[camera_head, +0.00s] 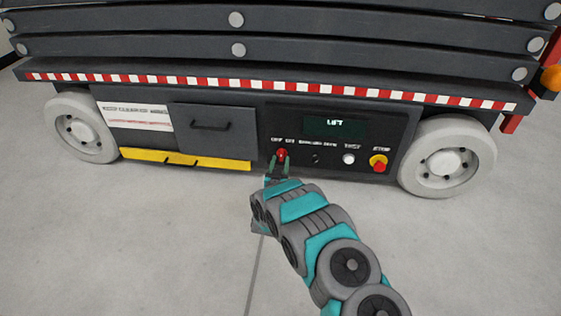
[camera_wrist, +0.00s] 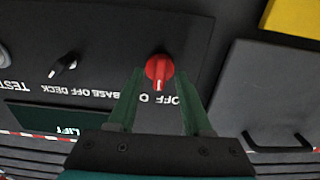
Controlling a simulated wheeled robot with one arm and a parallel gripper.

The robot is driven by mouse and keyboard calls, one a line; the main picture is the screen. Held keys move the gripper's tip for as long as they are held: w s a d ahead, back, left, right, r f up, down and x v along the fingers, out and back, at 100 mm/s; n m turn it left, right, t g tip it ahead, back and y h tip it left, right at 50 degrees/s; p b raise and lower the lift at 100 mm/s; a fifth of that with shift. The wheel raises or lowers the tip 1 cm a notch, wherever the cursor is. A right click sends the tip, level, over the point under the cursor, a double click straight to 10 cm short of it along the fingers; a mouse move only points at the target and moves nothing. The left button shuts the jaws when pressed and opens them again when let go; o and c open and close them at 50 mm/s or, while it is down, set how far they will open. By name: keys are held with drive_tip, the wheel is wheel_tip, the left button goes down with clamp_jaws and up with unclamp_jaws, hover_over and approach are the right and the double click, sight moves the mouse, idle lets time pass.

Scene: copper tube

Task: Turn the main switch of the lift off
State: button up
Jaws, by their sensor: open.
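The red main switch (camera_head: 282,154) is a rotary knob under the OFF label at the left of the lift's dark control panel (camera_head: 335,145). In the wrist view the red knob (camera_wrist: 159,68) has a pale pointer line, with the letters OFF upside down beside it. My gripper (camera_head: 278,166) is at the panel, right at the switch. In the wrist view my gripper (camera_wrist: 160,75) is open, with one green finger on each side of the knob. The fingertips reach about the knob's height in the picture; I cannot tell whether they touch it.
The panel also carries a black selector knob (camera_head: 316,159), a white test button (camera_head: 348,159) and a red stop button on yellow (camera_head: 378,163). A grey door with a handle (camera_head: 213,131) is left of the switch. Wheels stand at both ends. The floor in front is clear.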

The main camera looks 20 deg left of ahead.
drive_tip(key=v, duration=0.7)
idle(0.4)
drive_tip(key=w+d+r+m+g+h+p, duration=0.15)
drive_tip(key=d+r+g+p, duration=0.4)
drive_tip(key=d+r, duration=0.95)
drive_tip(key=s+d+r+g, duration=0.6)
drive_tip(key=s+d+r, duration=0.4)
drive_tip(key=s+d, duration=0.2)
drive_tip(key=s+d+r+g+p, duration=0.1)
drive_tip(key=s+d, duration=0.4)
drive_tip(key=s, duration=0.7)
drive_tip(key=s+d+r+m+g+h+p, duration=0.1)
drive_tip(key=s+d+r+g, duration=0.3)
drive_tip(key=s, duration=0.8)
drive_tip(key=s+d+r+g+h+p, duration=0.1)
drive_tip(key=s+d+r+g, duration=0.2)
drive_tip(key=s+d+r, duration=0.2)
drive_tip(key=s+d, duration=0.3)
drive_tip(key=s, duration=0.4)
drive_tip(key=shift+s+r, duration=0.2)
drive_tip(key=shift+s, duration=0.15)
